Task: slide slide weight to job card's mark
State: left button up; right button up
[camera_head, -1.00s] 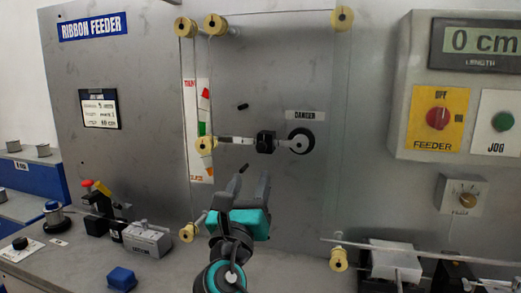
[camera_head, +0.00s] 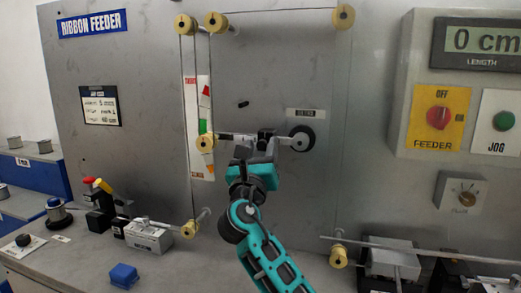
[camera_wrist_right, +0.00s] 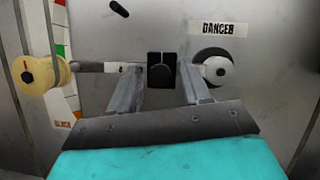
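The slide weight is a black block (camera_head: 266,135) on a light horizontal arm (camera_head: 236,137) that runs from a yellow roller to a dark round pivot. My right gripper (camera_head: 256,152) is just in front of it and partly hides it in the head view. In the right wrist view the slide weight (camera_wrist_right: 160,71) sits between the two fingers of my right gripper (camera_wrist_right: 160,82), with a gap visible on each side. The fingers look open. The job card (camera_head: 100,105) hangs on the panel at left; its writing is too small to read surely. My left gripper is not in view.
A yellow roller (camera_head: 204,143) is at the arm's left end, before a coloured scale strip (camera_head: 198,165). The pivot (camera_head: 302,138) is at right, under a "DANCER" label (camera_wrist_right: 219,28). Thin ribbon runs over several yellow rollers. A blue block (camera_head: 123,276) lies on the bench.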

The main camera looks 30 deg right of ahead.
grip_shut()
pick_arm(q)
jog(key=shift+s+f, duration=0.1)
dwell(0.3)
